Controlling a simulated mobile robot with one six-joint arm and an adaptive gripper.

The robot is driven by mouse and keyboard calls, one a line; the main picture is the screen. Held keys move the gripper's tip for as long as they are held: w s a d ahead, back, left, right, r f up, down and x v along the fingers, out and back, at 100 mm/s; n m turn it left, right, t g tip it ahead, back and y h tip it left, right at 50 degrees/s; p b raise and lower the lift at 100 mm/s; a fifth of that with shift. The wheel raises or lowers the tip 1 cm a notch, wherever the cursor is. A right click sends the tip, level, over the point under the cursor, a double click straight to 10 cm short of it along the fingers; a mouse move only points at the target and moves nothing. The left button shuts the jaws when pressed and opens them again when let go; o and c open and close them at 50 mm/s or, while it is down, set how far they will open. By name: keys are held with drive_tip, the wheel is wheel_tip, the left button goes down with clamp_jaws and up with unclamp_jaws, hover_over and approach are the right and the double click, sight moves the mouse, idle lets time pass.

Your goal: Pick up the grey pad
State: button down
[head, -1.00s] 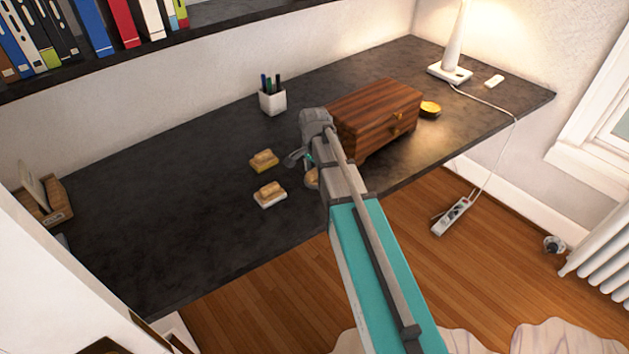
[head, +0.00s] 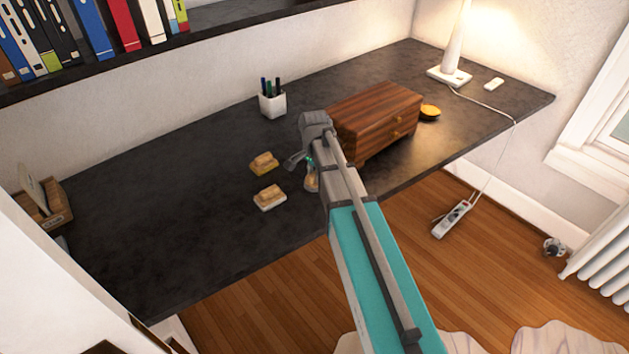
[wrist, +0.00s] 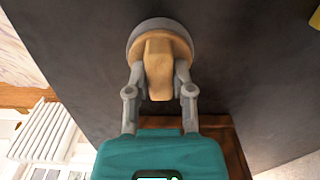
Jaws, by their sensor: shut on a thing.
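The grey pad (wrist: 160,24) has a round grey base and a tan, wood-like handle. In the wrist view my gripper (wrist: 160,78) has a finger on each side of the handle and is shut on it. In the head view my gripper (head: 301,160) is over the dark desk, left of the wooden box, and the pad (head: 312,181) is partly hidden behind my arm. I cannot tell whether the pad's base touches the desk.
Two similar tan-handled pads, one yellow-based (head: 263,164) and one white-based (head: 269,198), lie just left of my gripper. The wooden box (head: 375,120) stands close on the right. A pen cup (head: 272,104) stands behind.

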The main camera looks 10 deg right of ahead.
drive_tip(key=shift+r, duration=0.1)
idle(0.3)
wheel_tip(320, 180, up, 3)
drive_tip(key=p, duration=0.3)
drive_tip(key=shift+f, duration=0.2)
drive_tip(key=s+r+p, duration=1)
drive_tip(key=s, duration=0.4)
drive_tip(key=shift+r, duration=0.1)
drive_tip(key=c, duration=1.1)
unclamp_jaws()
drive_tip(key=shift+c, duration=0.2)
drive_tip(key=shift+a, duration=0.1)
clamp_jaws()
